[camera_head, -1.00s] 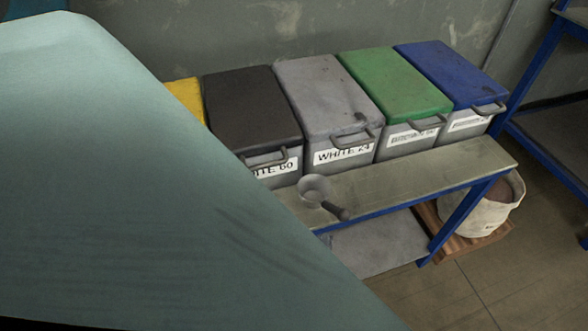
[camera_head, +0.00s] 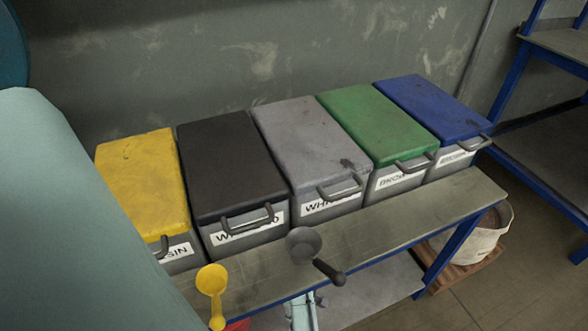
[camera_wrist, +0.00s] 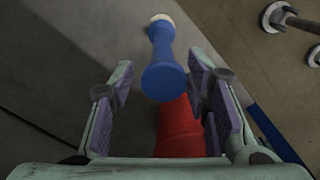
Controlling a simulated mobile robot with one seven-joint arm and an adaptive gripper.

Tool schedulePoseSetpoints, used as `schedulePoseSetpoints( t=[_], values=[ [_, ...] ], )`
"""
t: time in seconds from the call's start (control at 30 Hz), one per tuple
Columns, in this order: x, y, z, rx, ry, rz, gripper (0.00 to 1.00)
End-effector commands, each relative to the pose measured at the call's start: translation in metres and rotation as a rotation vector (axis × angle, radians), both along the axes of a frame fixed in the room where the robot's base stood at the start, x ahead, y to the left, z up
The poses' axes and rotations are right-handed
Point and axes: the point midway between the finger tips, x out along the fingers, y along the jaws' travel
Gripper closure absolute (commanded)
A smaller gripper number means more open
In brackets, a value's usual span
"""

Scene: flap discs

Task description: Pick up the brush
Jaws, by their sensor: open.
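In the wrist view, a blue-handled piece with a pale tip, which looks like the brush (camera_wrist: 161,48), shows between and beyond my fingers. Its broad round blue end faces the camera and its pale tip points away. A red object (camera_wrist: 180,130) lies below it in the picture, between the fingers; I cannot tell whether the two touch. My gripper (camera_wrist: 161,82) is open, one finger on each side of the blue piece, with no visible grip on it. In the head view, the brush cannot be made out.
A bench (camera_head: 390,232) bears lidded bins with yellow (camera_head: 145,180), black (camera_head: 228,165), grey (camera_head: 308,145), green (camera_head: 375,125) and blue (camera_head: 430,107) lids. A yellow scoop (camera_head: 211,280) and a dark scoop (camera_head: 303,244) are at its front edge. A pale bucket (camera_head: 478,240) stands at the right.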

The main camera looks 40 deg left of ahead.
Motion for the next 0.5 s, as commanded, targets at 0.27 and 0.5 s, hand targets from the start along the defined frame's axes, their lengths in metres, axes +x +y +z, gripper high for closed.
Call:
schedulePoseSetpoints(
  t=[0.27,0.5],
  values=[
    [-0.003,-0.003,-0.039,-0.002,0.001,0.000,0.56],
    [-0.003,-0.003,-0.051,0.001,-0.001,-0.001,0.56]
  ],
)
